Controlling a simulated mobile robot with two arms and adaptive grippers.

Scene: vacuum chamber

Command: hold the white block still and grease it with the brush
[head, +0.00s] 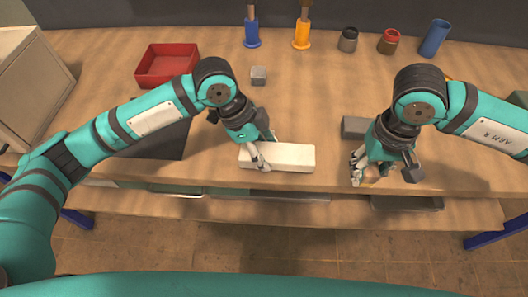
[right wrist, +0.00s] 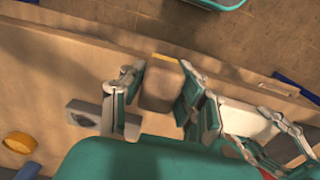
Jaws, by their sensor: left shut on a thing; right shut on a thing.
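The white block (head: 292,158) lies flat near the front edge of the table. My left gripper (head: 262,158) is shut on its left part from above. The white block also shows in the right wrist view (right wrist: 245,120), with my left gripper's fingers (right wrist: 287,145) at its far end. My right gripper (head: 368,174) is to the right of the block, apart from it, near the front edge. In the right wrist view my right gripper (right wrist: 160,98) is shut on a brown blocky thing with a yellow edge, apparently the brush (right wrist: 161,84). Its bristles cannot be made out clearly.
A grey block (head: 354,127) lies just behind my right gripper. A red tray (head: 166,66), a small grey cube (head: 259,75), blue (head: 252,34) and orange (head: 301,35) stands, two jars (head: 348,40) and a blue cylinder (head: 435,38) are further back. Bare table separates block and right gripper.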

